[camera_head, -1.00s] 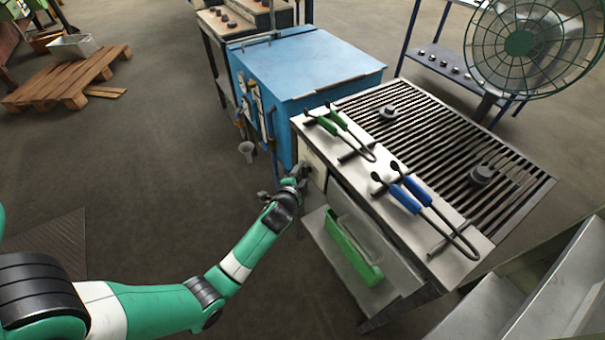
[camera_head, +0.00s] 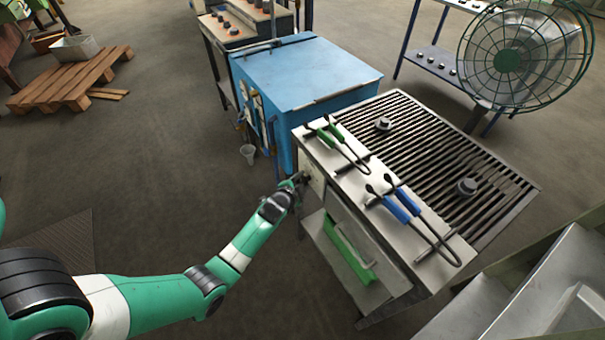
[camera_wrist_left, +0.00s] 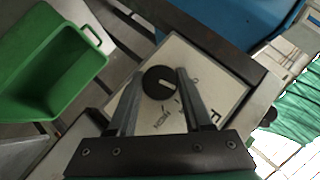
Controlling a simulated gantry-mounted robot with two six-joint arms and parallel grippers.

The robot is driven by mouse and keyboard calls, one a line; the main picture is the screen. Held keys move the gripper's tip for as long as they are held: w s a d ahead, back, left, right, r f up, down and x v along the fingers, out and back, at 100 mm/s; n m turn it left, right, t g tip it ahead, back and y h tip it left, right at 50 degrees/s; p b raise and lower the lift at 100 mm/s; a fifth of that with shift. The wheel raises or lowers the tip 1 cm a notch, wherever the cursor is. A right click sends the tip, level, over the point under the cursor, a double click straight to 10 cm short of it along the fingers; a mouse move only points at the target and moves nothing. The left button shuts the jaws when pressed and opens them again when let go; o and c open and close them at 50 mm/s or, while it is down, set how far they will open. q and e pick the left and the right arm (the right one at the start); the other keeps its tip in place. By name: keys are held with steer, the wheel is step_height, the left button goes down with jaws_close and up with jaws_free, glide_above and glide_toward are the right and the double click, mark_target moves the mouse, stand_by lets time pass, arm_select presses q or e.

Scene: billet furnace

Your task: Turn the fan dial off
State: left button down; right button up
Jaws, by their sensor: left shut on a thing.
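The fan dial (camera_wrist_left: 160,82) is a round black knob with a pale pointer mark on a light panel (camera_wrist_left: 205,112) with printed markings. In the left wrist view my left gripper (camera_wrist_left: 160,76) has one finger on each side of the knob and is shut on it. In the head view my left gripper (camera_head: 302,178) is at the front side of the grill table, where the dial is too small and hidden to make out. The fan (camera_head: 520,62), with a green wire cage, stands at the back right. My right gripper is not in view.
The slatted grill table (camera_head: 318,158) carries green tongs (camera_head: 335,135) and blue tongs (camera_head: 402,203). A green bin (camera_head: 350,250) sits on the shelf below. A blue furnace (camera_head: 305,75) stands behind. The floor to the left is mostly open, with a wooden pallet (camera_head: 75,80) farther back.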

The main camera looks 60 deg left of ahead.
arm_select(q)
steer(key=h+p, duration=0.1)
steer(key=n+p, duration=0.1)
steer(key=p, duration=0.1)
steer(key=shift+a+r+h, duration=0.15)
steer(key=shift+r+h, duration=0.25)
steer(key=shift+f+n+h, duration=0.2)
steer(key=shift+n+h, duration=0.2)
steer(key=shift+h, duration=0.2)
steer(key=shift+n+h, duration=0.4)
steer(key=shift+h, duration=0.3)
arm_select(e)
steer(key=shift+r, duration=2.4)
arm_select(q)
steer(key=shift+f, duration=0.1)
steer(key=shift+c, duration=1.5)
jaws_free()
